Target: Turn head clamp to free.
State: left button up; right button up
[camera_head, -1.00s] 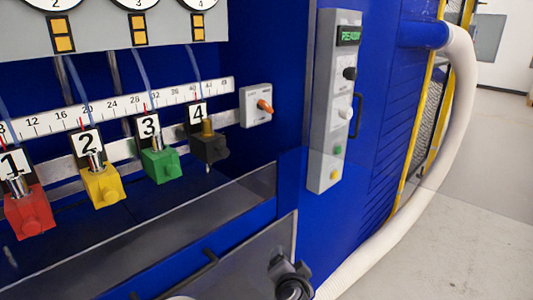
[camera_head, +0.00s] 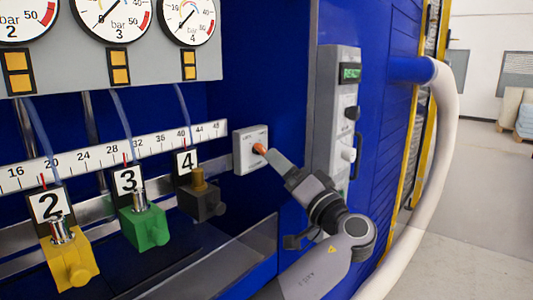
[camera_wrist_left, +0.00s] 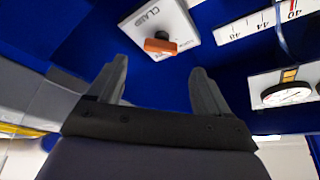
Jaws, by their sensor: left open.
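The head clamp switch is a small white plate (camera_head: 243,159) with an orange knob (camera_head: 260,149), on the blue wall right of the ruler. It also shows in the left wrist view, as a white plate (camera_wrist_left: 150,22) with lettering and the orange knob (camera_wrist_left: 160,46). My left gripper (camera_head: 274,157) is at the knob in the head view, and its finger partly covers it. In the left wrist view my left gripper (camera_wrist_left: 160,68) is open, with the knob just beyond and between the fingertips. I cannot tell if they touch. My right gripper is out of view.
A grey control panel (camera_head: 322,130) with a green display stands right of the switch. Left are a ruler (camera_head: 100,155), yellow (camera_head: 70,262), green (camera_head: 145,228) and dark (camera_head: 203,204) numbered clamps, and gauges (camera_head: 188,22) above. A white hose (camera_head: 440,170) hangs at right.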

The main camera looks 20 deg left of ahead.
aim_at(266, 151)
pick_arm(q)
jog(key=p+x, duration=0.1)
jog(key=x, duration=0.5)
jog(key=c, duration=1)
